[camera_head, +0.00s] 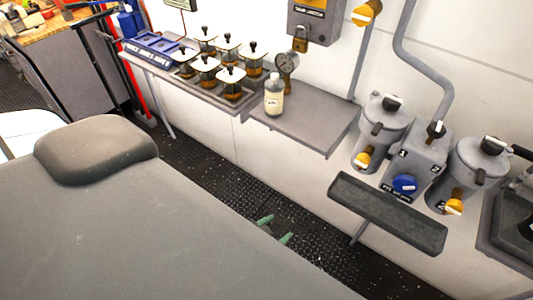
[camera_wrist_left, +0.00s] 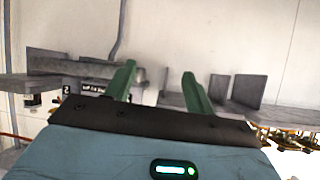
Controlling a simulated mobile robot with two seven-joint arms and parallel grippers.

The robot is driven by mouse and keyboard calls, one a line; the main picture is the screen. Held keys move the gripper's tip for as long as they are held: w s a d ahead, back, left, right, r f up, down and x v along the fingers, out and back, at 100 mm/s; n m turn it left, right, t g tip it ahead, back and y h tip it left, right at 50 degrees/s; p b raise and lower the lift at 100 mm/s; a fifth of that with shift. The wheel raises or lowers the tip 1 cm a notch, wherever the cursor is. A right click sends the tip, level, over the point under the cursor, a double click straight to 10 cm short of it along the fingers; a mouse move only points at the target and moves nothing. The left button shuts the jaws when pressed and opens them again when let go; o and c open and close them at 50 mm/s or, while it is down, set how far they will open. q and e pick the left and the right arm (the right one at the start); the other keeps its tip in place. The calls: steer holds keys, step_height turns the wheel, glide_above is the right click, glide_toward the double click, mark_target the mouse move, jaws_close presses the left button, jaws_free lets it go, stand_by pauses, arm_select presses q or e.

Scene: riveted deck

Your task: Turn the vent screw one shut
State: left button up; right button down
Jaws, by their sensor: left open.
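Two grey filter canisters are mounted on the wall at the right of the head view. The left canister (camera_head: 381,125) has a black-and-white knob (camera_head: 392,102) on its lid and a yellow knob (camera_head: 362,160) low on its front. I cannot tell for certain which of these is vent screw one. The right canister (camera_head: 479,168) has similar fittings. My left gripper (camera_head: 275,230) shows only its green fingertips, low over the dark floor, apart from the canisters. In the left wrist view its fingers (camera_wrist_left: 160,72) are spread and empty. My right gripper is not in view.
A grey block (camera_head: 417,165) with a blue knob (camera_head: 404,184) sits between the canisters. A dark tray (camera_head: 385,211) juts out below them. A shelf (camera_head: 310,118) carries a bottle (camera_head: 274,95); a rack of lidded jars (camera_head: 215,80) stands farther left. Studded floor is clear between.

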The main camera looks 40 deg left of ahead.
arm_select(q)
steer(key=shift+s+a+f, duration=0.3)
steer(key=shift+s+f, duration=0.05)
steer(key=shift+s, duration=0.25)
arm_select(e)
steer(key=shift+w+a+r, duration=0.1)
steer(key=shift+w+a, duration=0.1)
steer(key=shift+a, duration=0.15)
arm_select(q)
steer(key=s+f+g+p, duration=0.1)
steer(key=s+f+g, duration=0.2)
steer(key=s, duration=1.3)
steer(key=shift+s+a+f+h, duration=0.2)
steer(key=shift+a+f+h, duration=0.1)
steer(key=shift+a+f, duration=0.15)
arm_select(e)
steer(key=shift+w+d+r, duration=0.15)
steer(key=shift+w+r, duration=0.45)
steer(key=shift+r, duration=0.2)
